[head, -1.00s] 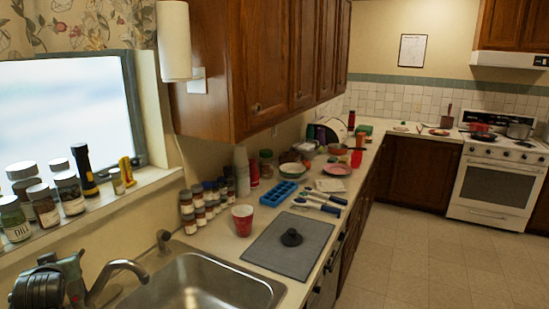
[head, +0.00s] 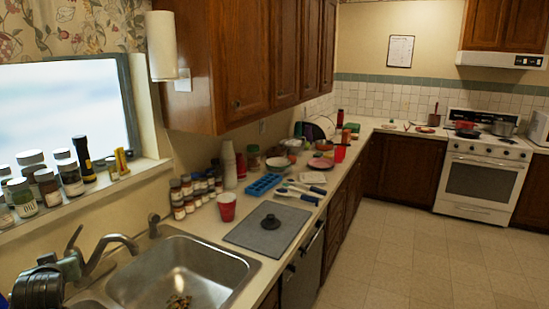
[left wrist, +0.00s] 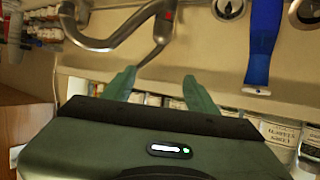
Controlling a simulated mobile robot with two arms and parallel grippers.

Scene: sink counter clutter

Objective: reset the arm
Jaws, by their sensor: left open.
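My left gripper (left wrist: 160,85) is open, with its two green fingers apart and nothing seen between them. In the left wrist view, the curved metal faucet (left wrist: 112,42) shows beyond the fingers. A part of my left arm shows at the lower left of the head view, beside the sink faucet (head: 112,240). The fingers cannot be made out clearly there. My right gripper is not in view.
The steel sink (head: 215,258) has small debris in its basin. A red cup (head: 227,207), a grey mat (head: 250,240) with a black stopper, spice jars (head: 183,207) and a blue tray (head: 264,185) crowd the counter. The floor (head: 400,230) is clear.

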